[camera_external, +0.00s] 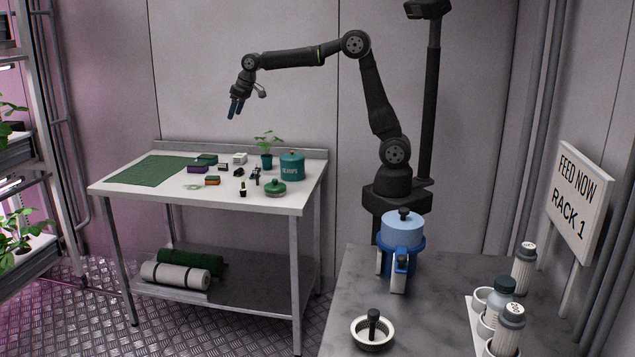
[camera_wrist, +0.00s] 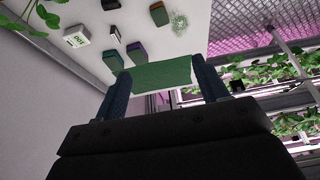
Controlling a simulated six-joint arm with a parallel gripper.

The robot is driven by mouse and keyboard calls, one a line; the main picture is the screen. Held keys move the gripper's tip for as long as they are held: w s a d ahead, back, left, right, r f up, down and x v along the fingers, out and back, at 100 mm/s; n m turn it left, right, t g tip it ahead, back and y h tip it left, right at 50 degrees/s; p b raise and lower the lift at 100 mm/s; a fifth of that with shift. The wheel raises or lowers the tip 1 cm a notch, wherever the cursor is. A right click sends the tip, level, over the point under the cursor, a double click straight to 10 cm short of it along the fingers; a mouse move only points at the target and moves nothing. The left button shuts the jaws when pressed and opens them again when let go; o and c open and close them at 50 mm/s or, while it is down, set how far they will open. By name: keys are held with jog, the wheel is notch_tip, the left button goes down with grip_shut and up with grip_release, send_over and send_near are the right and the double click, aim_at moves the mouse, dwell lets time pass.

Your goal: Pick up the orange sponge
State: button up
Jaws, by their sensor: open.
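The orange sponge (camera_external: 212,182) lies on the white table, a small block with a dark green top and an orange side. In the wrist view it shows at the top (camera_wrist: 159,14), beyond the fingertips. My gripper (camera_external: 236,108) is high above the table, well apart from the sponge, with its blue fingers pointing down. In the wrist view the two fingers (camera_wrist: 161,68) are spread, with only the green mat seen between them.
A purple sponge (camera_external: 198,169) and a green one (camera_external: 207,159) lie behind the orange sponge. A pale scrubber (camera_external: 191,187) lies beside it. The green mat (camera_external: 150,170) covers the table's left. A plant pot (camera_external: 267,161), teal canister (camera_external: 292,166) and green lidded pot (camera_external: 275,188) stand right.

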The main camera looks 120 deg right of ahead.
jog(key=n, duration=0.2)
send_over(213, 177)
jog(key=s+a, duration=0.2)
jog(key=shift+y, duration=0.3)
jog(key=f, duration=2.3)
jog(key=shift+d+f, duration=0.2)
jog(key=shift+f, duration=0.15)
jog(key=shift+m, duration=0.3)
jog(key=shift+w+x, duration=0.1)
jog(key=shift+x, duration=1.45)
jog(key=shift+w+x, duration=0.15)
jog(key=shift+x, duration=1.4)
jog(key=shift+c, duration=0.5)
jog(key=c, duration=0.9)
